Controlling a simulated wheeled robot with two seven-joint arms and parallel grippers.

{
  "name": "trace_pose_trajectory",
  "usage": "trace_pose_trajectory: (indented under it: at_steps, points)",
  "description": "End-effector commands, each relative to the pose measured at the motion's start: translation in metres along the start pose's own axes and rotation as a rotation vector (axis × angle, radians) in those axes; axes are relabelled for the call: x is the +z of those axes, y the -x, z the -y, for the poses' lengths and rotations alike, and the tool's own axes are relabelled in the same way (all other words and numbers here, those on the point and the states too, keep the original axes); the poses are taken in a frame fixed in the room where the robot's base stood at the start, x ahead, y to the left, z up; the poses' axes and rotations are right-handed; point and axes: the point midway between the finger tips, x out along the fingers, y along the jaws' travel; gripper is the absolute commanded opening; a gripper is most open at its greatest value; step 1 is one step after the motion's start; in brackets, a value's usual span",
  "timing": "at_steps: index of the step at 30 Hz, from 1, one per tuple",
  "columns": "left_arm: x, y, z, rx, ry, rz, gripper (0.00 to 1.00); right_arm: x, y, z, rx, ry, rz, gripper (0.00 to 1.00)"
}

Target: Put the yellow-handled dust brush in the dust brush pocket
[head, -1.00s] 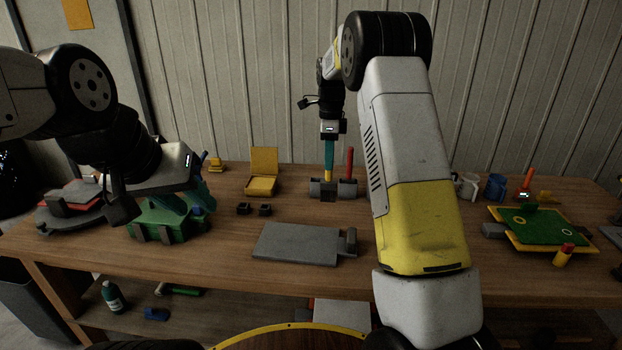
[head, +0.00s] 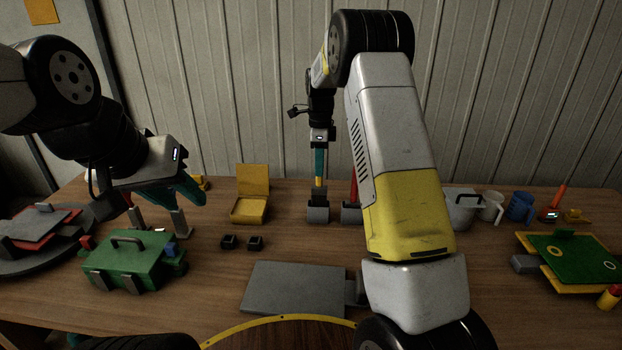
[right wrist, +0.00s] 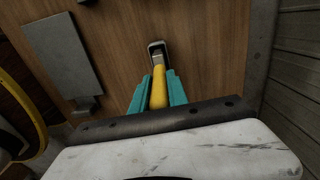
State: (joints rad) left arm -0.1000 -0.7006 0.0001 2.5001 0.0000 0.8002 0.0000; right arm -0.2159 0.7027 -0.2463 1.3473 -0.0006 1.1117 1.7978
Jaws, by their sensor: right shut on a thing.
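My right gripper (head: 319,172) is shut on the yellow-handled dust brush (head: 319,184), its teal fingers either side of the handle. The brush hangs about upright over the left of two small grey blocks, seemingly the dust brush pocket (head: 318,212). In the right wrist view the yellow handle (right wrist: 159,88) runs between the fingers to a grey lower end (right wrist: 157,52) within a pale rounded rim. I cannot tell how deep it sits. My left gripper (head: 180,188) is above and behind the green box, angled away; its jaw opening is unclear.
A red-handled tool (head: 353,188) stands at the right grey block (head: 350,213). A yellow open box (head: 250,207), two black cubes (head: 241,242) and a grey plate (head: 293,288) lie nearby. The green box (head: 128,262) stands at left, mugs (head: 520,206) and a green board (head: 570,258) at right.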

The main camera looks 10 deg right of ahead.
Motion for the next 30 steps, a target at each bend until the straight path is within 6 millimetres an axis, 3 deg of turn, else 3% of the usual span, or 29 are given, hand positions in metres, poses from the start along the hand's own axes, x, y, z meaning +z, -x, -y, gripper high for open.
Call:
trace_pose_trajectory:
  at_steps: [10,23,24,27,30]
  points:
    - [0.0,0.0,0.0,0.0,0.0,0.001,0.36,0.0,-0.048,0.0,0.002,0.001,0.0,0.0]
    - [0.0,0.0,0.0,0.0,0.0,0.001,0.36,0.001,-0.055,0.0,-0.001,0.001,0.0,0.0]
    - [0.0,0.0,0.0,0.0,0.0,0.001,0.36,0.001,-0.056,0.0,-0.001,0.001,0.001,0.24]
    - [0.0,0.0,0.0,0.0,0.0,0.0,0.36,0.001,-0.055,0.0,-0.001,0.001,0.001,0.41]
    - [0.0,0.0,0.0,0.0,0.0,0.001,0.36,0.001,-0.055,0.0,-0.001,0.001,0.001,0.41]
